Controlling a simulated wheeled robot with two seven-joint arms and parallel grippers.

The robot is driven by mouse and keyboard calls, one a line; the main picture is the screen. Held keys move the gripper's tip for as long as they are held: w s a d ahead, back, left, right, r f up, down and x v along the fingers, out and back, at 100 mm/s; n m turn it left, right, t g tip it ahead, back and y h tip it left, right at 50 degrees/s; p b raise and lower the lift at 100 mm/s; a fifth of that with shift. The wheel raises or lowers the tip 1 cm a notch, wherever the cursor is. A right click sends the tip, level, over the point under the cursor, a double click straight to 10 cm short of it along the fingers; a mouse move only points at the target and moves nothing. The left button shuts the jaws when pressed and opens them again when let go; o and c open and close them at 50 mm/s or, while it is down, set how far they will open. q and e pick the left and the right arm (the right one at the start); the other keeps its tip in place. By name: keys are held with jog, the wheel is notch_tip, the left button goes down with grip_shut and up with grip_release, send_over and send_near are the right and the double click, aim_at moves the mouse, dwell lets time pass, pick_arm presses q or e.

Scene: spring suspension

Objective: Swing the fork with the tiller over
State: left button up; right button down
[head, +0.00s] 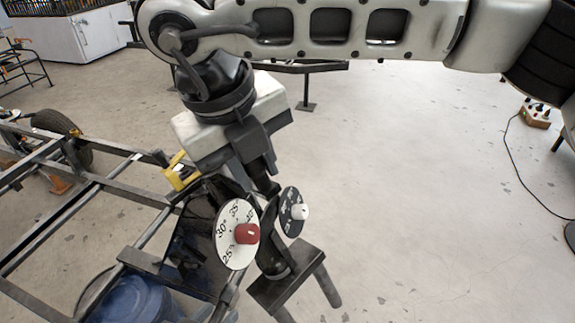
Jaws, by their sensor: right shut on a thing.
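My right arm crosses the top of the head view and bends down at the left, with its pale wrist above a dark gripper (268,188). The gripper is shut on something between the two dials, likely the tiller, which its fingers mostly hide. Below it, a dark upright post (276,262) meets a dark flat plate (292,278) with tube-like legs (327,288), likely the fork. A white dial (228,247) with degree numbers and a red knob is at the left. My left gripper is not in view.
A metal frame (105,187) with a wheel (62,135) fills the left, close to the dials. A blue round drum (135,302) is at the lower left. A yellow bracket (181,172) is beside my wrist. A cable (512,165) lies at the right; the central floor is clear.

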pick_arm(q)
jog(key=shift+d, duration=0.2)
pick_arm(e)
jog(key=shift+s+a, duration=0.2)
pick_arm(q)
jog(key=shift+f, duration=0.1)
pick_arm(e)
jog(key=c, duration=1.2)
grip_release()
pick_arm(q)
jog(key=shift+p, duration=0.5)
pick_arm(e)
jog(key=v, duration=1.6)
jog(key=shift+s+a, duration=0.1)
